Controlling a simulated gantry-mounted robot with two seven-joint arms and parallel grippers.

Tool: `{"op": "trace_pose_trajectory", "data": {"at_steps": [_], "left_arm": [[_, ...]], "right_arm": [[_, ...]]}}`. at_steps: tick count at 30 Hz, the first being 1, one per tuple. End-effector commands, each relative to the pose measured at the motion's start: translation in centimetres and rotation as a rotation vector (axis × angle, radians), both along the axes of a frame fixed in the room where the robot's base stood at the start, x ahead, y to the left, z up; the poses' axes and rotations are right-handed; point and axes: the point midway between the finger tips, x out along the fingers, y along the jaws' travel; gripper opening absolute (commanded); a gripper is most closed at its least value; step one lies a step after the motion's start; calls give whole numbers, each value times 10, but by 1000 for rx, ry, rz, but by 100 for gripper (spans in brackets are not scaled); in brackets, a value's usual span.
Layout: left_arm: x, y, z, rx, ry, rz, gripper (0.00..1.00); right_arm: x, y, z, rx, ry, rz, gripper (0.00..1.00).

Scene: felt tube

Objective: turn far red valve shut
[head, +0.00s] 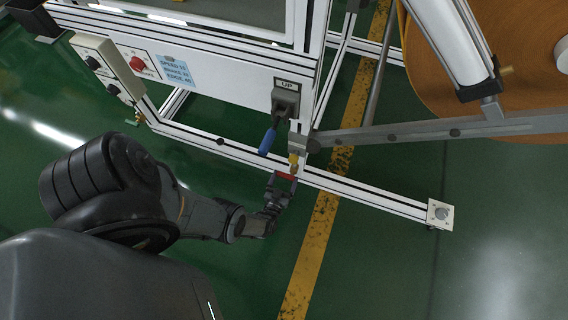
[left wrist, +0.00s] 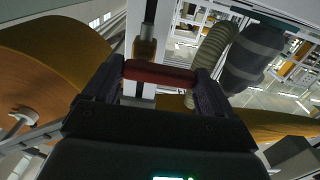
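The red valve handle (head: 286,176) is a short bar on a brass fitting (head: 293,160) at the lower frame of the machine. My left gripper (head: 279,187) is at this handle, with its fingers on either side of it. In the left wrist view the red handle (left wrist: 160,74) spans crosswise between the two dark fingers (left wrist: 158,80), which appear to touch its ends. The handle hides part of the fitting behind it. My right gripper is in neither view.
A blue lever (head: 267,141) hangs from a grey box marked UP (head: 286,98) just above. A white frame rail (head: 365,194) runs low to the right. A large orange roll (head: 500,70) stands at upper right. Green floor (head: 400,270) is clear at lower right.

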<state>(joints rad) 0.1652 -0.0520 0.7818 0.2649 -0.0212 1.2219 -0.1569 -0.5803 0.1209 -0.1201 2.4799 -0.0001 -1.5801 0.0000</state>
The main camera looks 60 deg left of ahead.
Motion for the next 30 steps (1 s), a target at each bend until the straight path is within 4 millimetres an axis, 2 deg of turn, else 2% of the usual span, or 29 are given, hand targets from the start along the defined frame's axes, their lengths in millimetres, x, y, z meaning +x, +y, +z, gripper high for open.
{"op": "trace_pose_trajectory", "data": {"at_steps": [1, 3, 14, 30], "left_arm": [[1, 1, 0, -1, -3, 0, 93], [1, 1, 0, -1, -2, 0, 100], [-6, -6, 1, 1, 1, 0, 100], [-65, -62, 1, 0, 0, 0, 100]], "right_arm": [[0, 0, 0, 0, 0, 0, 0], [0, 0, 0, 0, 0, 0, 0], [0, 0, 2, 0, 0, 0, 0], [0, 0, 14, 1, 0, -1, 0]]}}
